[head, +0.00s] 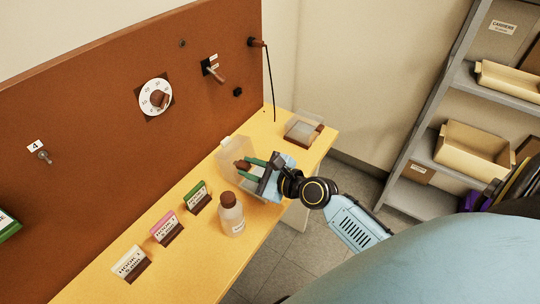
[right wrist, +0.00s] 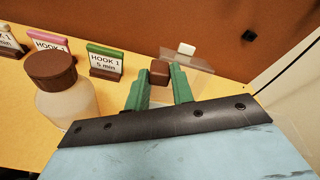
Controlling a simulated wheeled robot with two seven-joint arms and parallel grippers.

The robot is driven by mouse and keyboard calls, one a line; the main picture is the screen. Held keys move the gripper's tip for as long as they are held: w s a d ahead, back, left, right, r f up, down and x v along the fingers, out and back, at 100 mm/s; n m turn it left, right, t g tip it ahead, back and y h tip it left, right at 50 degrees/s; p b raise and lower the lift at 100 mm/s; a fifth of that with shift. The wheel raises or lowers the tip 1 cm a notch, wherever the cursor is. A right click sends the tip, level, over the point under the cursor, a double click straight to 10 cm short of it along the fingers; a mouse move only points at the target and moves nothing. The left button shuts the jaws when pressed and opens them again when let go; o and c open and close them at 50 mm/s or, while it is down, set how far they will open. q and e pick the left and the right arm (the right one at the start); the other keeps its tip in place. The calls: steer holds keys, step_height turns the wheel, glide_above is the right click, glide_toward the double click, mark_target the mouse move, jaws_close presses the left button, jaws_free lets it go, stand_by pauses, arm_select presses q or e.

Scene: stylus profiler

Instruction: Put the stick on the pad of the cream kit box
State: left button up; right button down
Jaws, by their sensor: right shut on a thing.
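My right gripper (head: 256,168) has green fingers shut on a small dark brown block (head: 243,164), which I take to be the stick. In the right wrist view the block (right wrist: 159,72) sits between the fingertips of the right gripper (right wrist: 160,84). A pale, see-through box with a raised lid (head: 232,152), probably the cream kit box, stands on the yellow table just beyond the fingertips. The lid (right wrist: 203,80) shows behind the block in the right wrist view. The gripper hides the box's inside and its pad. My left gripper is out of view.
A bottle with a brown cap (head: 231,215) stands close to the right gripper. Several labelled cards, including a green one (head: 197,195), line the table (head: 205,262). Another clear box (head: 304,128) is at the far end. A brown panel (head: 100,110) with a dial rises behind.

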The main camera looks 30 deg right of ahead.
steer(key=d+f, duration=0.2)
steer(key=d, duration=0.4)
steer(key=shift+w+g+p, duration=0.3)
steer(key=shift+w+p, duration=0.05)
steer(key=shift+w, duration=0.05)
steer(key=shift+r, duration=0.1)
steer(key=shift+m, duration=0.4)
steer(key=f+b, duration=0.6)
steer(key=f, duration=0.1)
steer(key=shift+s+f, duration=0.2)
